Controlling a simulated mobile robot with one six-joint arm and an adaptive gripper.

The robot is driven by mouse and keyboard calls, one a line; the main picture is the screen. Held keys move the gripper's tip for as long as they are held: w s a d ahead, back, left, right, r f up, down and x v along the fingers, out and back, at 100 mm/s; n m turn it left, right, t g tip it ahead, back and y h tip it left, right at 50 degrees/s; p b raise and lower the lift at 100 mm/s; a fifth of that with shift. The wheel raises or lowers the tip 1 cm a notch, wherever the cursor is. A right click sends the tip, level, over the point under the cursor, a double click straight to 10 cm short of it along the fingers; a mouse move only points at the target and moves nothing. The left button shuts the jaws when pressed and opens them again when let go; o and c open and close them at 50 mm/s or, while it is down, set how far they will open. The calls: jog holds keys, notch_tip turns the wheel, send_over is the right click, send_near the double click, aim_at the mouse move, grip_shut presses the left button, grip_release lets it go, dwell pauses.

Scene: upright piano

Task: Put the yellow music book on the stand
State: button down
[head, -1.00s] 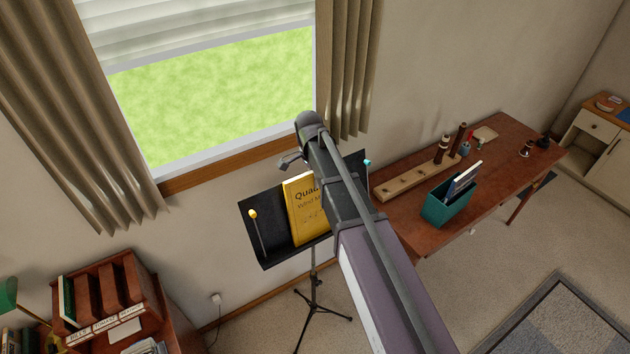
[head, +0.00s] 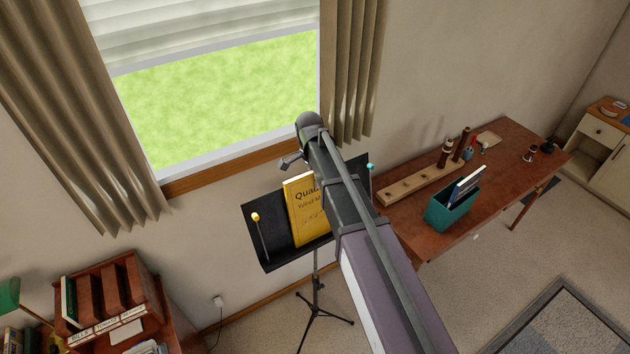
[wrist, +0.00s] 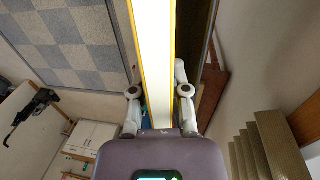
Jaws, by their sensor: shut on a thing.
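The yellow music book (head: 304,215) is upright, its lettered cover facing me, at the black music stand (head: 262,222). Its right part is hidden behind my arm. In the wrist view the book (wrist: 155,50) shows edge-on, with white pages between yellow covers, between the two fingers of my gripper (wrist: 159,88), which is shut on it. In the head view the book overlaps the stand's dark plate; I cannot tell if it touches the plate or ledge. The dark plate also shows beside the book in the wrist view (wrist: 204,50).
A yellow-tipped arm (head: 257,220) is on the stand's left and a teal-tipped one (head: 370,168) on its right. A brown desk (head: 500,185) with a teal holder (head: 447,212) stands right. A wooden organizer (head: 110,290) stands lower left. A window and curtains are behind.

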jog(key=c, duration=0.5)
grip_release()
jog(key=shift+c, duration=0.2)
jog(key=shift+s+d, duration=0.1)
